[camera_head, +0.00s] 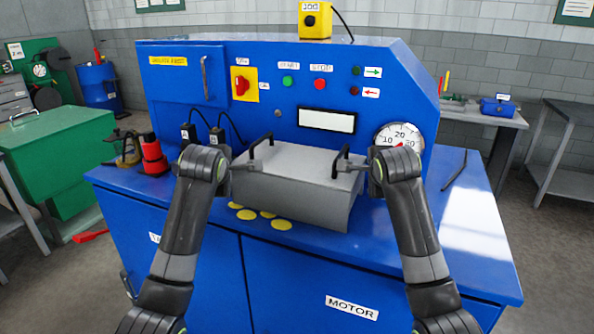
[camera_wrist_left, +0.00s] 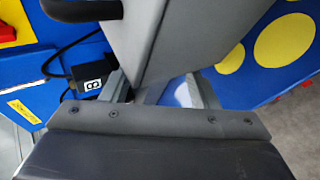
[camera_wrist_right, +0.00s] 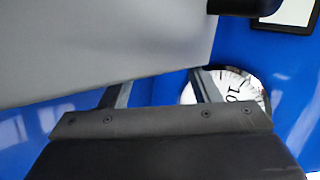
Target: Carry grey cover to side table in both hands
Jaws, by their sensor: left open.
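The grey cover (camera_head: 300,192) sits on the blue machine's worktop, with a black handle at each end. My left gripper (camera_head: 246,166) is at its left end, close to the left handle (camera_head: 262,141). In the left wrist view the fingers (camera_wrist_left: 165,88) are apart beside the cover (camera_wrist_left: 170,40); the handle (camera_wrist_left: 82,10) is off to one side. My right gripper (camera_head: 350,166) is by the right handle (camera_head: 340,157). In the right wrist view its fingers (camera_wrist_right: 160,90) are apart at the cover's edge (camera_wrist_right: 100,50), with the handle (camera_wrist_right: 245,5) outside them. Contact cannot be told.
The blue machine (camera_head: 185,110) rises behind the cover, with a dial (camera_head: 398,137) at right. Yellow discs (camera_head: 281,224) lie in front of the cover. A red-and-black object (camera_head: 153,157) stands at left. Grey tables (camera_head: 488,117) stand at right; which is the side table is unclear.

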